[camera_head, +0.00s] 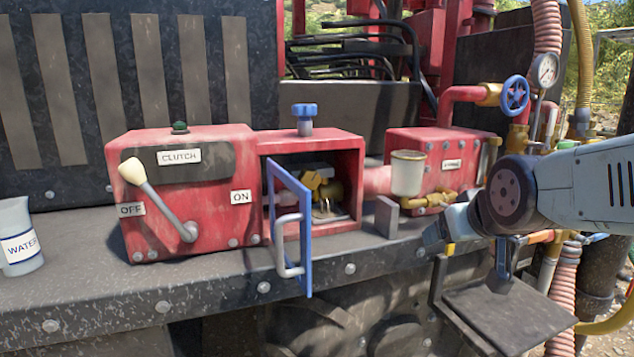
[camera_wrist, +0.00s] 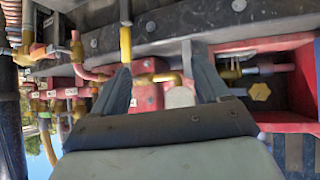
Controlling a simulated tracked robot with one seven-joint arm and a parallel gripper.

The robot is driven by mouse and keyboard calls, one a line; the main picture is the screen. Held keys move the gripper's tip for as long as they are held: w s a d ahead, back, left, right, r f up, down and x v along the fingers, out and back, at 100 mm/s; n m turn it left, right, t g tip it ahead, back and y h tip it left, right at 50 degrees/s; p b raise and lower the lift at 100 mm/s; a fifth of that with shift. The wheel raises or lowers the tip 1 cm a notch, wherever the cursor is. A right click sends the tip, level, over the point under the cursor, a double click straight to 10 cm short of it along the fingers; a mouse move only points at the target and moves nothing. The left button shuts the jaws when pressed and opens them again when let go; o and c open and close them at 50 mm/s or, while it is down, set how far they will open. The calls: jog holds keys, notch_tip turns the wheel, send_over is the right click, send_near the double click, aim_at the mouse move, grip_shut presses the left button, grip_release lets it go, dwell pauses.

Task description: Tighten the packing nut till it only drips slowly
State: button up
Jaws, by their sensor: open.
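A brass hexagonal nut (camera_head: 312,180), which looks like the packing nut, sits on a fitting inside the red open-fronted housing (camera_head: 350,150). A brass hexagon also shows at the right of the wrist view (camera_wrist: 260,91), outside my fingers. Below the fitting in the housing is a pale shiny patch; I cannot tell if water drips there. The blue door (camera_head: 290,225) with a grey handle stands swung open in front of the housing. My gripper (camera_head: 440,238) is right of the housing, apart from the nut. In the wrist view my fingers (camera_wrist: 158,60) are spread and empty.
A clutch box (camera_head: 190,205) with a white-knobbed lever stands left of the housing. A jug labelled WATER (camera_head: 17,237) is at far left. A small grey plate (camera_head: 387,217) and a cup (camera_head: 408,172) on brass piping stand between housing and gripper. The front ledge (camera_head: 200,290) is mostly clear.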

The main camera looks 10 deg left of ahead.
jog(key=w+a+n+t+y, duration=0.3)
jog(key=w+a, duration=0.1)
jog(key=a, duration=0.7)
jog(key=n+t+y, duration=0.2)
jog(key=y, duration=0.2)
send_near(312, 182)
jog(key=shift+t, duration=0.3)
jog(key=x, duration=1)
jog(key=shift+w+a+f, duration=0.15)
jog(key=shift+w+a, duration=0.05)
jog(key=shift+a, duration=0.05)
jog(key=c, duration=1)
